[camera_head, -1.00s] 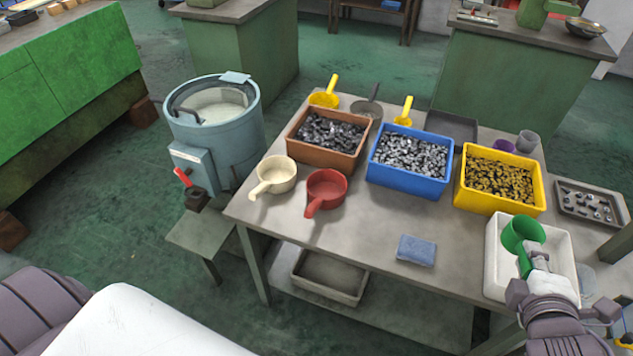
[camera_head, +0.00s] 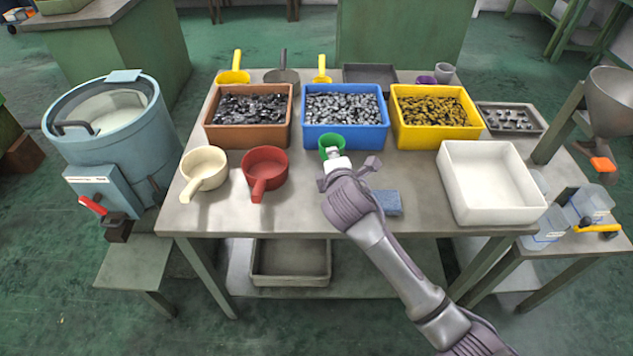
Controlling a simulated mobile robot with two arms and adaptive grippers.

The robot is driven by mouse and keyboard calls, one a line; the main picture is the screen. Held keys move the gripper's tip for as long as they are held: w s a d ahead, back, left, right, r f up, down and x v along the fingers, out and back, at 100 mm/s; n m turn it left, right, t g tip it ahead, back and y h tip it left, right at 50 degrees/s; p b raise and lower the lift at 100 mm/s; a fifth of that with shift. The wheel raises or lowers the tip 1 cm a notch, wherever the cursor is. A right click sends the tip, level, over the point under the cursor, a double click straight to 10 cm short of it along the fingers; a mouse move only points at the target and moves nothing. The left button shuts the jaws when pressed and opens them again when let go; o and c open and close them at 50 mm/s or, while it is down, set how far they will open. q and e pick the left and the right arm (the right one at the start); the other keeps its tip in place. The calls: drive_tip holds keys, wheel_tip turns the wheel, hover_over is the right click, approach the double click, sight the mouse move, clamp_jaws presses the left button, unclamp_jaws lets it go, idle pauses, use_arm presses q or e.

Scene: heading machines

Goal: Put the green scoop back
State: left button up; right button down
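The green scoop (camera_head: 331,145) is in front of the blue bin (camera_head: 346,139), to the right of the red scoop (camera_head: 266,170). My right gripper (camera_head: 338,163) reaches in from the lower right and is shut on the scoop's handle, which it mostly hides. I cannot tell whether the scoop touches the table or hangs just above it. The red scoop and the cream scoop (camera_head: 205,166) sit on the table to the left, handles toward the front edge. My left gripper is not in view.
A brown bin (camera_head: 247,138) and a yellow bin (camera_head: 432,138) of small parts flank the blue bin. A blue sponge (camera_head: 387,203) lies just right of my gripper. An empty white tray (camera_head: 490,205) stands farther right. Yellow and grey scoops stand behind the bins.

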drive_tip(key=shift+s+a+f, duration=0.2)
drive_tip(key=shift+a+f, duration=0.45)
drive_tip(key=shift+f, duration=0.45)
drive_tip(key=shift+s+a+f, duration=0.15)
drive_tip(key=shift+a+f, duration=0.5)
drive_tip(key=shift+f, duration=0.4)
drive_tip(key=shift+s+a+f, duration=0.2)
drive_tip(key=shift+a+f, duration=0.45)
drive_tip(key=shift+f, duration=0.45)
drive_tip(key=shift+f+b, duration=0.15)
drive_tip(key=shift+b, duration=0.15)
drive_tip(key=c, duration=1)
unclamp_jaws()
drive_tip(key=p+v, duration=0.1)
drive_tip(key=v, duration=1.1)
drive_tip(key=shift+r, duration=0.2)
